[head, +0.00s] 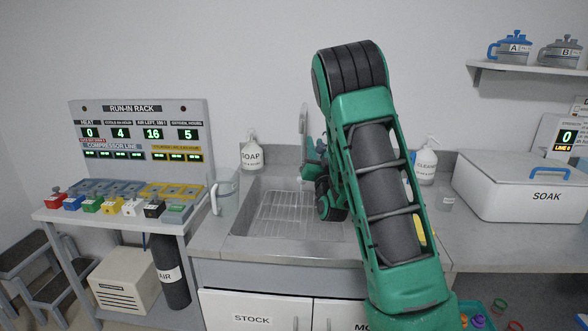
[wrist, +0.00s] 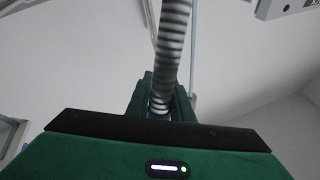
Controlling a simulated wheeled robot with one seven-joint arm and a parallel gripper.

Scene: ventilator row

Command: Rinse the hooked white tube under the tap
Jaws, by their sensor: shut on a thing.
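In the wrist view a pale ribbed tube (wrist: 170,50) rises from between the jaws of my gripper (wrist: 160,98). My gripper is shut on it. Its upper end runs out of the picture, so any hook there is not seen. In the head view my gripper (head: 314,156) is small and partly hidden by my arm, above the back of the sink (head: 243,215). A pale upright pipe (head: 303,125) shows beside it; I cannot tell whether it is the tap or the held tube. No running water is visible.
A wire grid (head: 285,212) lies in the sink. A soap bottle (head: 251,153) and a clear jug (head: 222,196) stand left of it. My arm covers the sink's right side.

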